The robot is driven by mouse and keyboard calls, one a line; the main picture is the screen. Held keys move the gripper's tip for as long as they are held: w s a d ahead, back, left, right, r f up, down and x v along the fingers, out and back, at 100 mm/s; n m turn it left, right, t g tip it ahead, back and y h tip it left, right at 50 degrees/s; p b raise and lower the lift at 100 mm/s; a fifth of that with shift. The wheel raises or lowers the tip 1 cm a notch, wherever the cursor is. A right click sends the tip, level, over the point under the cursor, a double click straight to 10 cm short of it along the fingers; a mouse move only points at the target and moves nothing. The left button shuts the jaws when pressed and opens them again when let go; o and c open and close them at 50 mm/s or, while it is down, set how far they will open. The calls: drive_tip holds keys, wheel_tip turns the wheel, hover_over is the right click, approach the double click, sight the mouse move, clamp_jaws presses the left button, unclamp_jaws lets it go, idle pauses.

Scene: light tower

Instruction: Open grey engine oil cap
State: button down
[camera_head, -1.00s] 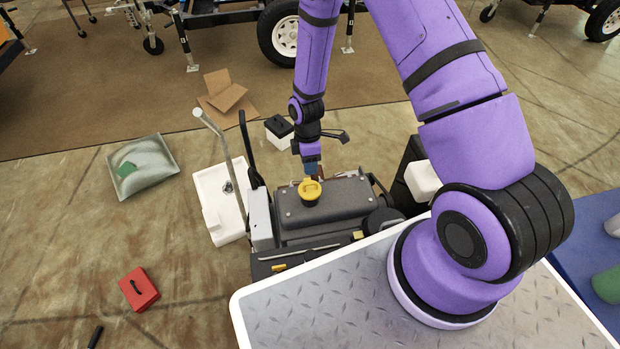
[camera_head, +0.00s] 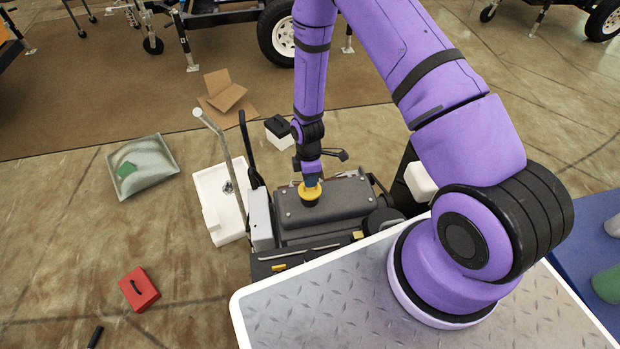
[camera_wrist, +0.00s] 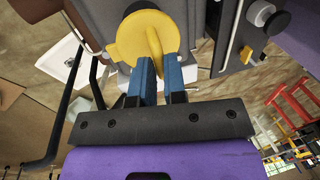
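A round yellow cap (camera_head: 309,197) sits on top of the dark grey engine housing (camera_head: 345,206). In the wrist view the cap (camera_wrist: 128,38) has a raised grip ridge across its middle. My gripper (camera_head: 312,182) points down right at the cap and hides part of its top. In the wrist view the two blue fingers of my gripper (camera_wrist: 159,62) are apart, with a gap between them. The lower end of the ridge shows between the fingertips. I cannot tell whether either finger touches it.
A grey bent pole (camera_head: 222,155) and a black handle (camera_head: 248,150) rise left of the engine. A white tray (camera_head: 212,188), a cardboard box (camera_head: 224,92) and a red box (camera_head: 139,289) lie on the floor. A diamond-plate surface (camera_head: 330,310) lies in front.

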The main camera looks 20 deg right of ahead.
idle(0.3)
drive_tip(key=g, duration=0.1)
drive_tip(key=w+g, duration=0.1)
drive_tip(key=w+r+g, duration=0.1)
drive_tip(key=shift+w+d+r+g+y, duration=0.1)
drive_tip(key=shift+w+d+g+y, duration=0.2)
drive_tip(key=shift+y, duration=0.1)
drive_tip(key=w+d+f+g+y, duration=0.1)
drive_tip(key=w+g+y, duration=0.1)
drive_tip(key=w+g, duration=0.5)
drive_tip(key=shift+w+d+f+g, duration=0.15)
drive_tip(key=shift+w+d+g, duration=0.1)
drive_tip(key=shift+g, duration=1.95)
drive_tip(key=c, duration=1.2)
unclamp_jaws()
